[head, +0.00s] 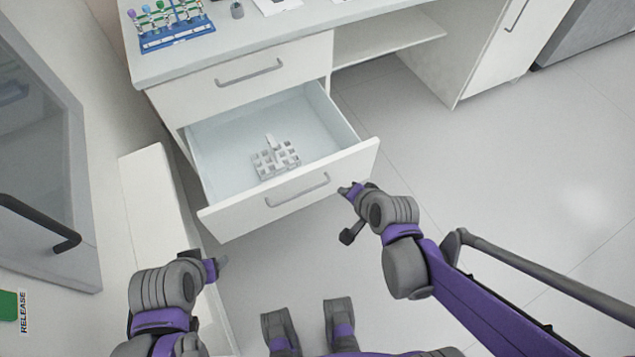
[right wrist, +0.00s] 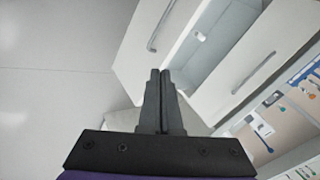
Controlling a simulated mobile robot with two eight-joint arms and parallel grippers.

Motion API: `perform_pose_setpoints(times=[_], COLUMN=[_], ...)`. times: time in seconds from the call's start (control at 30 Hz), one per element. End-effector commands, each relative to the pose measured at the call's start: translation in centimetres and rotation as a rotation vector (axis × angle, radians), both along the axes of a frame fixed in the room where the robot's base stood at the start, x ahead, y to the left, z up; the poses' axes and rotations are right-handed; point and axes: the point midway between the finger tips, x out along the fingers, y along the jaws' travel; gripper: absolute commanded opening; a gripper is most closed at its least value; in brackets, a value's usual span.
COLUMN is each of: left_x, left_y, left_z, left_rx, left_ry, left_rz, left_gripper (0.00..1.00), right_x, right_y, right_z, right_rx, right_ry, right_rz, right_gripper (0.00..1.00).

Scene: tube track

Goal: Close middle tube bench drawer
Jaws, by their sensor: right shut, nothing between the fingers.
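The middle drawer (head: 318,176) of the white bench is pulled out, with its inside open to view. Its front has a grey bar handle (head: 297,190). A small light grey rack (head: 276,160) lies inside it. My right gripper (head: 346,190) is just in front of the drawer front, near its right end, shut and empty. Whether it touches the front cannot be told. In the right wrist view the shut fingers (right wrist: 160,90) point toward the open drawer (right wrist: 205,40). My left gripper (head: 222,262) is low at the left, away from the drawer; its finger opening cannot be made out.
The top drawer (head: 235,85) above is shut. A blue rack with tubes (head: 172,30) stands on the bench top (head: 232,35). A white cabinet panel (head: 160,215) stands close at the left, near my left arm. The floor (head: 500,165) to the right is clear.

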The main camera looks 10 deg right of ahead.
Motion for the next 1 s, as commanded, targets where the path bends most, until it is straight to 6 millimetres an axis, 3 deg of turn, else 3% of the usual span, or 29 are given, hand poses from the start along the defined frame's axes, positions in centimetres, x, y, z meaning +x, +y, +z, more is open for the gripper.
perform_pose_setpoints(times=[0.03,0.2,0.53,0.9,1.0], left_x=[-0.1,-0.1,-0.1,0.0,0.0], left_y=[0.0,0.0,0.0,0.0,0.0], left_z=[-1.9,-4.0,-5.1,-7.4,-7.4], left_rx=[0.0,0.0,0.0,0.0,0.0], left_ry=[0.006,0.013,0.017,0.025,0.024], left_rz=[0.0,0.0,0.0,0.0,0.0], left_gripper=[0.62,0.62,0.62,0.62,0.62], right_x=[1.1,3.1,5.0,10.5,12.1], right_y=[0.1,0.2,0.6,2.1,2.5], right_z=[-2.6,-6.1,-8.3,-13.6,-13.7], right_rx=[0.072,0.261,0.332,0.329,0.329], right_ry=[-0.007,-0.028,-0.034,-0.032,-0.034], right_rz=[-0.07,-0.247,-0.308,-0.306,-0.306], right_gripper=[0.0,0.0,0.0,0.0,0.0])
